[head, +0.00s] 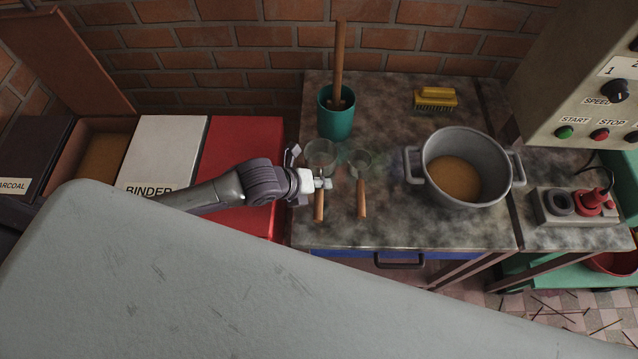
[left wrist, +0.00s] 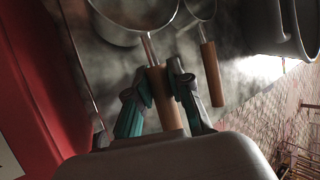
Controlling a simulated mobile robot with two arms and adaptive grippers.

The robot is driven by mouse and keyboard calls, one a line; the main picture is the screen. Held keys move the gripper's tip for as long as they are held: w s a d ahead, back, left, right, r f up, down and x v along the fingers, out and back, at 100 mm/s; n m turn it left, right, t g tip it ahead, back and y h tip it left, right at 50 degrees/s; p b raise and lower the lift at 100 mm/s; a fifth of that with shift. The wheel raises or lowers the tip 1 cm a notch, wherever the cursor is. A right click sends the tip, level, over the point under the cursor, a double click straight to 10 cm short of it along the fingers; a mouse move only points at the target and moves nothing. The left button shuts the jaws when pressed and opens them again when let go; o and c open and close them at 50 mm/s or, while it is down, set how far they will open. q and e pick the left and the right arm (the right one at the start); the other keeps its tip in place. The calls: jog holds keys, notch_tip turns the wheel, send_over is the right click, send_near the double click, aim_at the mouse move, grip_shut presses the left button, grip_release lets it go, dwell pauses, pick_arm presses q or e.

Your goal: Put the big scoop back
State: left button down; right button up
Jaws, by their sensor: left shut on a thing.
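The big scoop (head: 321,152) has a round metal bowl and a wooden handle (head: 319,206). It is at the left part of the stone-topped table, its handle toward the front edge. My left gripper (head: 322,183) is shut on it near the top of the handle. In the left wrist view the two fingers (left wrist: 158,92) sit on either side of the wooden handle of the big scoop (left wrist: 135,20). Whether the scoop rests on the table or is slightly lifted, I cannot tell. The small scoop (head: 361,161) lies just to the right, apart from my gripper. My right gripper is not in view.
A teal cup (head: 335,122) holding a wooden-handled tool stands behind the scoops. A grey pot (head: 469,196) with brown contents is to the right. A yellow brush (head: 435,98) lies at the back. The binder bin (head: 165,152) and a red lid (head: 240,150) are left of the table.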

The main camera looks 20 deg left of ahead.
pick_arm(q)
jog(key=shift+f, duration=0.65)
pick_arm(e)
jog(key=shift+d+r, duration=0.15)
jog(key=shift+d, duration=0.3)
pick_arm(q)
jog(key=shift+f, duration=0.2)
jog(key=c, duration=1.1)
grip_release()
jog(key=shift+o, duration=0.2)
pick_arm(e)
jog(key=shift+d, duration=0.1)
pick_arm(q)
jog(key=shift+r, duration=0.2)
jog(key=b+v, duration=0.1)
jog(key=v, duration=1.1)
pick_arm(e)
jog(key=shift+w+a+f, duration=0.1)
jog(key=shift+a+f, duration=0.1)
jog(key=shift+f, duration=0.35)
